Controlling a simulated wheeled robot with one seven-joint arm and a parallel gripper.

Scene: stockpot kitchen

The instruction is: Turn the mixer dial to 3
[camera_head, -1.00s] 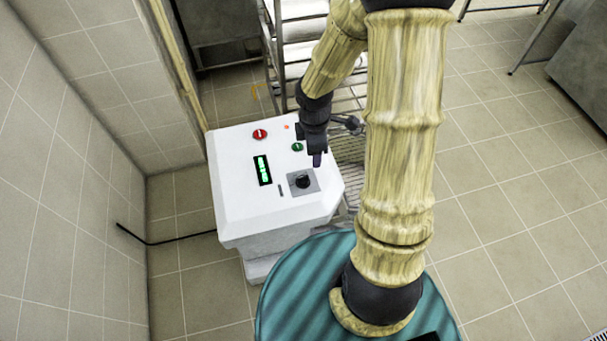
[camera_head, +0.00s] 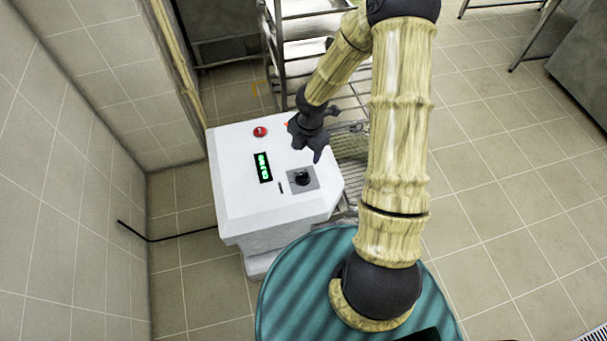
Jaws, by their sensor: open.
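The mixer control box (camera_head: 237,203) is white and stands left of my arm. Its black dial (camera_head: 302,179) sits on a grey square plate (camera_head: 314,185) on the sloped top. A dark display (camera_head: 263,168) with green characters is left of the dial; the characters are too small to read. My gripper (camera_head: 308,155) is open and empty, above the panel just behind the dial in the picture. It appears apart from the dial, though its height is hard to judge. The dial's pointer position cannot be read.
A red button (camera_head: 260,132) is at the panel's back; the green button is hidden behind my gripper. A tiled wall (camera_head: 60,200) is on the left. Tiled floor (camera_head: 510,200) is open on the right.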

